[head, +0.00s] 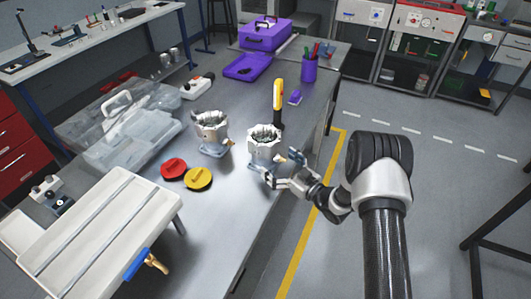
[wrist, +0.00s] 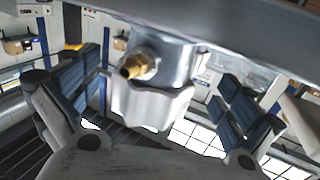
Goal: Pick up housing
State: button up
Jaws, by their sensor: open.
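Two silver machined housings stand upright on the grey metal table: one at left (head: 210,132) and one at right (head: 265,148) in the head view. My gripper (head: 271,179) is open at the near side of the right housing, low by its base. In the wrist view this housing (wrist: 152,103), with a brass fitting on its side, sits between the spread fingers of my gripper (wrist: 165,85). Gaps show on both sides, so the fingers are not closed on it. The base of the right housing is partly hidden by my gripper in the head view.
A red disc (head: 173,167) and a yellow disc (head: 198,179) lie left of my gripper. A yellow-and-black tool (head: 278,98) stands behind the right housing. Clear plastic bins (head: 125,125) are at left, a purple cup (head: 308,72) farther back. The table's right edge is close.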

aim_at(268, 152)
jog(key=x, duration=0.1)
jog(key=b+x, duration=0.1)
jog(key=x, duration=0.3)
jog(key=shift+r+b, duration=0.25)
jog(key=shift+b, duration=0.05)
jog(key=shift+c, duration=0.6)
jog(key=c, duration=1.3)
jog(key=shift+w+r, duration=0.1)
jog(key=shift+r, duration=0.05)
jog(key=shift+c, duration=0.5)
jog(key=shift+r, duration=0.1)
